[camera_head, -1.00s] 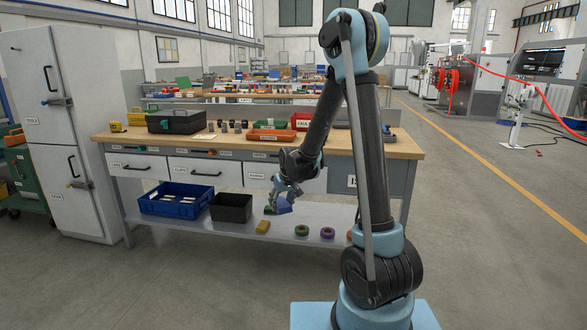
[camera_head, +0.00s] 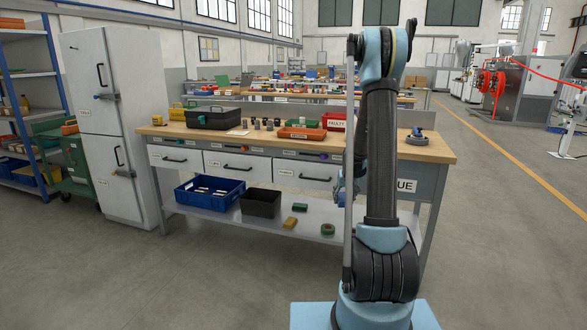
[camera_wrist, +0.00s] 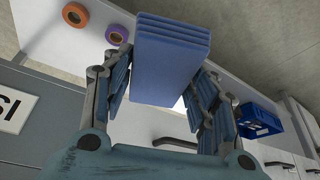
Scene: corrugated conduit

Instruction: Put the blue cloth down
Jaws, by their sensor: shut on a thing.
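The blue cloth (camera_wrist: 172,62), a folded stack of layers, is between the fingers of my gripper (camera_wrist: 166,90) in the wrist view. The gripper is shut on it, with one finger at each side. In the head view a small blue patch of the cloth (camera_head: 341,199) shows beside my arm, near the workbench's front. My arm hides most of the gripper there.
The workbench (camera_head: 440,150) has drawers and a lower shelf (camera_head: 275,228). Orange (camera_wrist: 75,14) and purple (camera_wrist: 116,34) rolls show in the wrist view.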

